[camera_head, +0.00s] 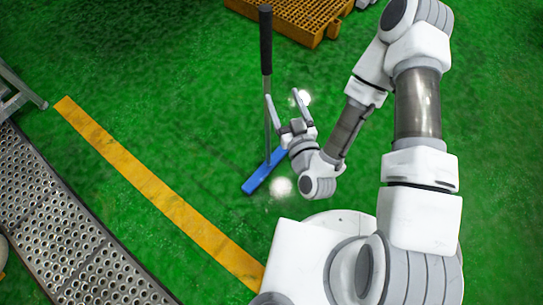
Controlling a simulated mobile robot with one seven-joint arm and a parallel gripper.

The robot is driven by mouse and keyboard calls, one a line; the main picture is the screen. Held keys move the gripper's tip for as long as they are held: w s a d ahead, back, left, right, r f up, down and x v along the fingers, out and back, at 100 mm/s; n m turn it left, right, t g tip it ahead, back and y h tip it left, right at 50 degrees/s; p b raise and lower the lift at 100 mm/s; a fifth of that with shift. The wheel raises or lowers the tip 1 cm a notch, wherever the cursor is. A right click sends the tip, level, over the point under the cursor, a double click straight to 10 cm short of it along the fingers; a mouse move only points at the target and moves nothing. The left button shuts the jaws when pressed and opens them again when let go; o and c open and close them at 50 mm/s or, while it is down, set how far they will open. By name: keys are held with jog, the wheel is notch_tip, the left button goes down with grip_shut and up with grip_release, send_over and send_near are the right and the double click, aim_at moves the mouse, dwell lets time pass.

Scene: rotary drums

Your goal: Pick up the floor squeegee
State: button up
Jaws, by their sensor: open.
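The floor squeegee stands upright on the green floor, with a black grip (265,40) at the top, a thin grey pole and a blue head (262,172) on the floor. My gripper (286,98) is open, with its two fingers pointing up in the picture, beside the pole on its right. The left finger lies close to or overlaps the pole in the picture. I cannot tell whether the pole is between the fingers or touched by them. Part of the blue head is hidden behind my gripper.
A yellow-orange plastic pallet (290,14) lies at the top. A yellow floor line (160,192) runs diagonally on the left. A perforated metal walkway (55,230) lies at the lower left, with a grey metal frame (18,95) above it. Green floor around the squeegee is clear.

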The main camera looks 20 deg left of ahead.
aim_at(270, 66)
jog(key=x, duration=1.2)
jog(key=shift+b, duration=0.3)
jog(key=b+x, duration=0.1)
jog(key=x, duration=0.4)
jog(key=shift+a, duration=0.15)
jog(key=shift+s, duration=0.1)
grip_shut()
